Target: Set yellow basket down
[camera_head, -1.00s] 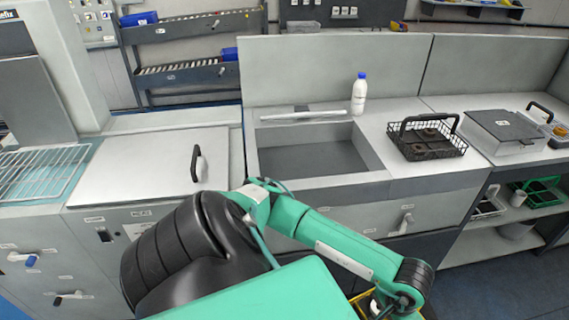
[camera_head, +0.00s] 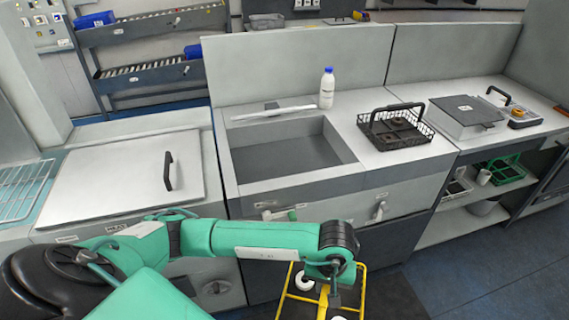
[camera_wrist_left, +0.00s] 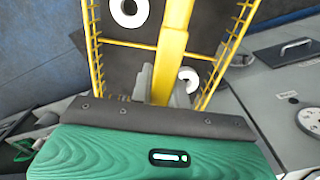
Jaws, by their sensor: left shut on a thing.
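The yellow basket (camera_head: 287,283) hangs low in front of the counter at the bottom of the head view, partly hidden by my left arm. Its yellow wire sides and middle handle bar (camera_wrist_left: 173,42) fill the upper part of the left wrist view. My left gripper (camera_wrist_left: 165,84) is shut on the handle bar. White ring-shaped items (camera_wrist_left: 128,12) show in the basket. The basket's underside is hidden, so I cannot tell whether it touches anything. My right gripper is out of view.
The counter holds a sink (camera_head: 285,155), a white bottle (camera_head: 327,90), a black wire basket (camera_head: 395,130) and a grey box (camera_head: 467,115). A lower shelf (camera_head: 455,210) at the right holds a green basket (camera_head: 506,170). Blue floor (camera_head: 470,270) is open at the right.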

